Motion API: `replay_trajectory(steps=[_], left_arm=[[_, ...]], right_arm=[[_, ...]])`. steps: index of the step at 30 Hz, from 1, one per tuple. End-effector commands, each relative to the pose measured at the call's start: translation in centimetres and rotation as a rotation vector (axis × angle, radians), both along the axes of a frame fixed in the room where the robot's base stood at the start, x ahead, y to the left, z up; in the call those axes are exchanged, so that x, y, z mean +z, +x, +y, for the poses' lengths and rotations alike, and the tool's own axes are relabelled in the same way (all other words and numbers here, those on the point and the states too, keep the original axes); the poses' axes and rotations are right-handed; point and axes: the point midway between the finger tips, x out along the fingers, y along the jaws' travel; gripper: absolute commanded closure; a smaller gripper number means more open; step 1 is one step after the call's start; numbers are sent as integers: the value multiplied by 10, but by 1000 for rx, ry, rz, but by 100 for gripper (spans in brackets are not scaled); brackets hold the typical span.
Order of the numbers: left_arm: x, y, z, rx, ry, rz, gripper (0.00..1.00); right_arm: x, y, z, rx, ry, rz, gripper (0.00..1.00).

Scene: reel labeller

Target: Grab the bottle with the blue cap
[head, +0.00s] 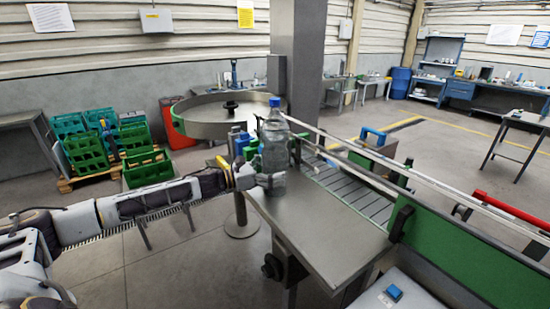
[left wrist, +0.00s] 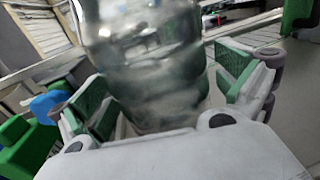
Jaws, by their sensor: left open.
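A clear bottle with a blue cap (head: 274,140) stands upright on the grey metal plate (head: 315,225) at the end of the conveyor. My left gripper (head: 262,180) reaches it from the left, low on its body. In the left wrist view the bottle (left wrist: 150,55) fills the middle, and my open left gripper (left wrist: 165,95) has its green-padded fingers on either side of it. A gap shows beside the right finger; contact on the left side is unclear. The cap is out of the left wrist view. My right gripper is not in view.
A round metal turntable (head: 215,118) stands behind the bottle. The roller conveyor (head: 345,185) with its guide rails runs to the right, beside a green side panel (head: 460,255). Green crates (head: 88,152) sit on a pallet at the left. A grey column (head: 297,65) rises behind.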

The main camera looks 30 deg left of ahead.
Motion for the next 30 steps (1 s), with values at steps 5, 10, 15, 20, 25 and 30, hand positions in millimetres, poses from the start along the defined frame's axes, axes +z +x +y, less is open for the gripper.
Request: replay_trajectory(steps=[5,10,15,20,25,30], left_arm=[[0,1,-1,0,1,1,0],[-1,1,-1,0,1,1,0],[0,1,-1,0,1,1,0],[0,1,-1,0,1,1,17],[0,1,-1,0,1,1,39],[0,1,-1,0,1,1,60]], right_arm=[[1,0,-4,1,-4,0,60],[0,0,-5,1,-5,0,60],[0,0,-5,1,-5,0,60],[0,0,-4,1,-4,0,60],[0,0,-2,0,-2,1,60],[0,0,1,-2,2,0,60]])
